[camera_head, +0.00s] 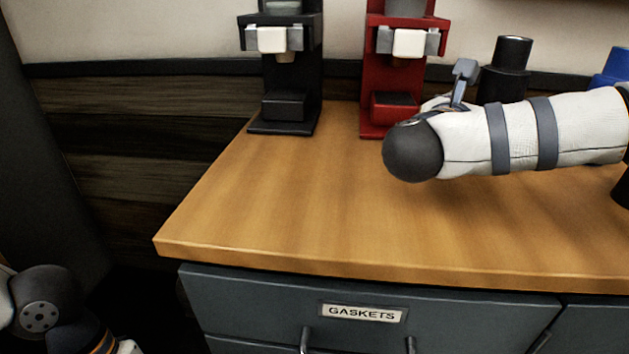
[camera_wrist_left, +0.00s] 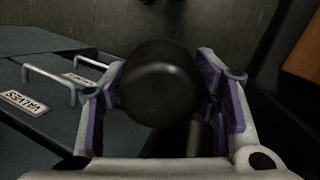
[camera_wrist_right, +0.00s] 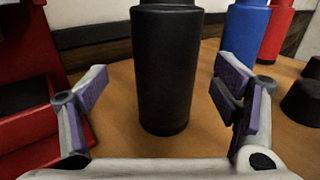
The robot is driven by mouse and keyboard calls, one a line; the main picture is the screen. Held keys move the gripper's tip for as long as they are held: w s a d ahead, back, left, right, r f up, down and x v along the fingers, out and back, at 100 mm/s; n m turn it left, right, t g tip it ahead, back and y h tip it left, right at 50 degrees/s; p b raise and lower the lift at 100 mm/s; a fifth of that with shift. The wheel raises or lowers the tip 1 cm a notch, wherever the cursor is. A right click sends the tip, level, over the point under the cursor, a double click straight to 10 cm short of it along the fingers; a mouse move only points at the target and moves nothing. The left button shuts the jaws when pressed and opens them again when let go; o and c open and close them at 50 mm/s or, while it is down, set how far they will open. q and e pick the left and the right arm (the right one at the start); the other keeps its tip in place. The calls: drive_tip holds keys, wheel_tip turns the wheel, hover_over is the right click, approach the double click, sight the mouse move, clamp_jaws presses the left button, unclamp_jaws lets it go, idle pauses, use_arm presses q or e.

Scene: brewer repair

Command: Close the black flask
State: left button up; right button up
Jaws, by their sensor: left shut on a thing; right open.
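The black flask (camera_head: 505,72) stands upright at the back of the wooden counter, partly hidden behind my right arm in the head view. In the right wrist view the flask (camera_wrist_right: 165,75) stands between the spread fingers of my right gripper (camera_wrist_right: 158,88), with visible gaps on both sides; its top is cut off there. My left gripper (camera_wrist_left: 160,78) is shut on a round black piece that looks like a lid (camera_wrist_left: 158,85). It holds the lid over the floor beside the drawers, away from the flask. The left gripper is out of the head view.
A black brewer (camera_head: 290,75) and a red brewer (camera_head: 400,60) stand left of the flask. Blue (camera_wrist_right: 245,35) and red (camera_wrist_right: 275,30) flasks and dark rounded pieces (camera_wrist_right: 302,100) are at right. The counter's front left (camera_head: 290,220) is clear, above the gaskets drawer (camera_head: 360,312).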

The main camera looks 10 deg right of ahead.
sight(492, 104)
use_arm(q)
drive_tip(key=shift+r, duration=0.15)
use_arm(e)
drive_tip(key=shift+w+d+r, duration=0.1)
drive_tip(key=shift+d, duration=0.2)
use_arm(q)
drive_tip(key=shift+w+r+p, duration=0.2)
drive_tip(key=shift+r+p, duration=0.2)
drive_tip(key=shift+r, duration=0.15)
use_arm(e)
drive_tip(key=x, duration=0.4)
drive_tip(key=shift+s+d, duration=0.15)
drive_tip(key=shift+s, duration=0.05)
drive_tip(key=shift+w+d, duration=0.2)
drive_tip(key=shift+w, duration=0.05)
